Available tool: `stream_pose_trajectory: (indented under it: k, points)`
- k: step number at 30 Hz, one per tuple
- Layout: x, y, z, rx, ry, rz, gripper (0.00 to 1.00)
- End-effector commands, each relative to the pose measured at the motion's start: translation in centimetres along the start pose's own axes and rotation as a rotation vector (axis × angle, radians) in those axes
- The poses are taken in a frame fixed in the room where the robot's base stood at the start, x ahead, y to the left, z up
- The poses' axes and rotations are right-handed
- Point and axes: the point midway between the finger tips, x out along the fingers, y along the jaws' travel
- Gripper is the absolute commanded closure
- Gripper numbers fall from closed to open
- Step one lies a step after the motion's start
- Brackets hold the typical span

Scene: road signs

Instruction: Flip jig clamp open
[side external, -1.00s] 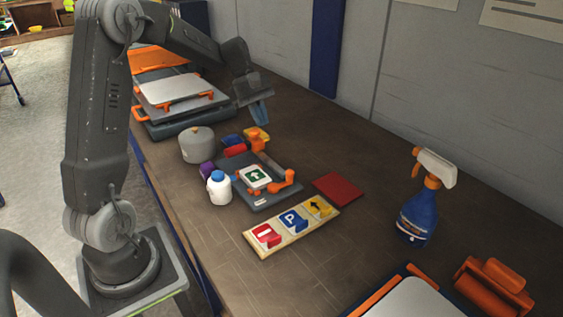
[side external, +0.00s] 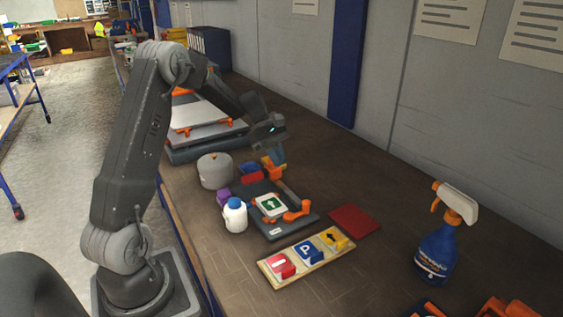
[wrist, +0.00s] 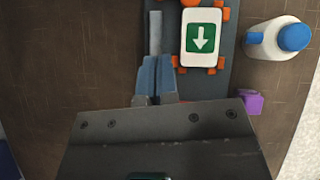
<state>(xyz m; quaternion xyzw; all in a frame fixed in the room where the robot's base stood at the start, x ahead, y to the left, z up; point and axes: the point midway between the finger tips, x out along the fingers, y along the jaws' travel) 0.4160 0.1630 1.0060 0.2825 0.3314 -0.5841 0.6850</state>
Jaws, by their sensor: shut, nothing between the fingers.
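The jig is a dark grey plate (side external: 277,231) holding a white sign tile with a green arrow (side external: 271,206). An orange clamp part (side external: 297,213) sits at its near right. A grey bar (side external: 291,195) runs beside the tile from that part toward my gripper; it also shows in the wrist view (wrist: 155,32). My gripper (side external: 275,162) is low over the far end of the jig, its blue fingers shut and empty. In the wrist view the fingertips (wrist: 155,62) line up with the bar's far end. I cannot tell whether they touch it; the gripper body hides what lies behind.
A white bottle with blue cap (side external: 235,215), a purple block (side external: 223,195) and a grey round container (side external: 214,170) stand left of the jig. A sign board (side external: 292,272), a red square (side external: 354,220) and a spray bottle (side external: 438,250) lie nearer.

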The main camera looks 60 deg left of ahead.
Motion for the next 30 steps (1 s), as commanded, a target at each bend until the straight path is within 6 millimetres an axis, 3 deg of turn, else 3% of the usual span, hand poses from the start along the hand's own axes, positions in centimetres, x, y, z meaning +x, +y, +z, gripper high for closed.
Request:
stream_pose_trajectory:
  k: [9, 13, 21, 30]
  points:
    - [6.8, -0.1, 0.0, 0.001, -0.003, -0.005, 1.00]
    - [8.6, 0.0, 1.0, 0.003, 0.000, -0.003, 1.00]
    - [10.3, 0.0, 2.4, 0.001, 0.000, -0.001, 1.00]
    - [10.4, 0.0, 2.5, 0.001, 0.001, 0.000, 1.00]
